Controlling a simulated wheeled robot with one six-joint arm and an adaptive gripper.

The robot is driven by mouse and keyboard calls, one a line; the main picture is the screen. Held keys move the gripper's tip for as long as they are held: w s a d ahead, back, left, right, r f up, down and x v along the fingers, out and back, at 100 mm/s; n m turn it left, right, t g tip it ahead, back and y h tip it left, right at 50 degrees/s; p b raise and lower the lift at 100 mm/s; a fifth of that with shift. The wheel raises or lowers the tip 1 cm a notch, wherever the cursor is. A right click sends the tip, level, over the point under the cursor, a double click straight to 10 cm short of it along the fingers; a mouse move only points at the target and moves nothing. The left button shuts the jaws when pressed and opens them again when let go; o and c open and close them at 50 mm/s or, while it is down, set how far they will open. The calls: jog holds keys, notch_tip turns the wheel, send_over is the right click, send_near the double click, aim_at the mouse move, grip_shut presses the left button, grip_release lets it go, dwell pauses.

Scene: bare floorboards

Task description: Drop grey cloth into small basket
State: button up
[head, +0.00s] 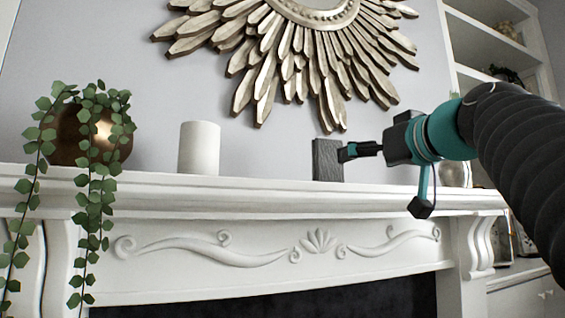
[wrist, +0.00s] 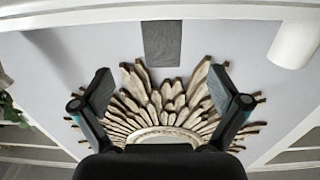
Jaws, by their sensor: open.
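A dark grey, flat rectangular piece (head: 327,160), likely the grey cloth, stands upright on the white mantel shelf. It also shows in the wrist view (wrist: 162,43), at the top centre, beyond the fingertips. My gripper (head: 349,152) comes in from the right in the head view, its tips close to the piece's right edge; I cannot tell there whether they touch. In the wrist view my gripper (wrist: 160,88) is open, its fingers wide apart with nothing between them. No small basket is seen in either view.
A white candle (head: 199,148) stands left of the grey piece on the mantel (head: 250,196). A copper pot with a trailing plant (head: 75,150) is at the far left. A sunburst mirror (head: 310,45) hangs above. A pale metallic vessel (head: 453,174) sits behind my arm.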

aim_at(332, 165)
jog(key=p+x, duration=0.1)
jog(key=x, duration=0.5)
jog(key=p+x, duration=0.1)
jog(key=x, duration=0.3)
jog(key=shift+a+r+p, duration=0.15)
jog(key=shift+r+p, duration=0.2)
jog(key=shift+r, duration=0.05)
jog(key=shift+w+a+f, duration=0.1)
jog(key=shift+w, duration=0.15)
jog(key=c, duration=1.3)
jog(key=shift+r+p, duration=1.2)
jog(key=shift+r, duration=3.75)
